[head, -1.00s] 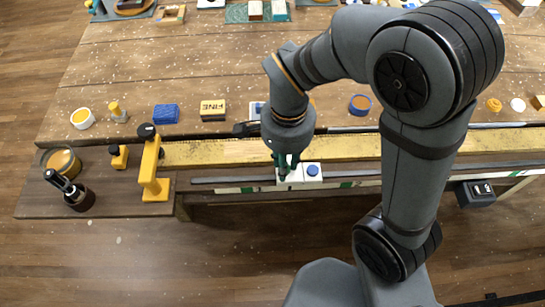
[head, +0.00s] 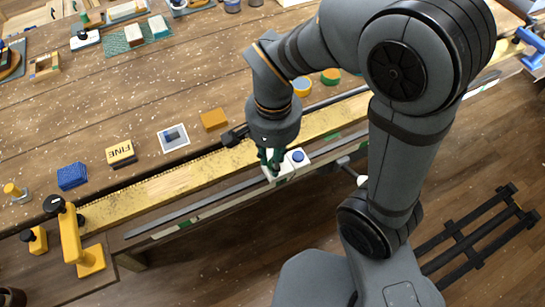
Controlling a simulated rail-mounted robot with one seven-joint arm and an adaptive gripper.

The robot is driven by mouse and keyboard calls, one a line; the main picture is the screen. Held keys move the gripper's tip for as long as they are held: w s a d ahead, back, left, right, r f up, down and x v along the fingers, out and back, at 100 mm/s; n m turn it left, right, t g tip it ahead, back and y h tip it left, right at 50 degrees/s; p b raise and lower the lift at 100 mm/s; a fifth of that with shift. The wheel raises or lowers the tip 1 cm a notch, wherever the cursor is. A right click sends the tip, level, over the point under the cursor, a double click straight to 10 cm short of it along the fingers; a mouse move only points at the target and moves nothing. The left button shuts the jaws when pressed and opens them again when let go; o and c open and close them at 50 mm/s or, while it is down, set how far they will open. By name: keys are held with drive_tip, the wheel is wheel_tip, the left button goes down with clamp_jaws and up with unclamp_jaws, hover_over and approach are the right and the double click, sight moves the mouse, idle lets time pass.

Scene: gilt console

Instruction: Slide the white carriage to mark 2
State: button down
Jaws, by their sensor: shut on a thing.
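The white carriage (head: 299,160) sits on the dark rail (head: 205,205) along the front edge of the workbench, with a round blue button on its top. My gripper (head: 272,168) points down at the carriage's left part and is shut on it. The fingers are dark green and partly hide what they grip. Green and white marks (head: 187,223) show on the strip below the rail. No numbers on the marks can be read, and my arm hides part of the rail to the right.
A yellow clamp (head: 80,245) stands at the rail's left end. A gilt strip (head: 160,187) runs behind the rail. On the bench behind are a FINE block (head: 121,154), a blue block (head: 72,176) and an orange block (head: 213,119). A black frame (head: 475,240) lies on the floor at right.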

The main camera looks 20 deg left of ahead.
drive_tip(key=c, duration=1.5)
unclamp_jaws()
drive_tip(key=shift+c, duration=0.2)
drive_tip(key=shift+o, duration=0.3)
wheel_tip(320, 180, up, 12)
drive_tip(key=shift+f, duration=0.1)
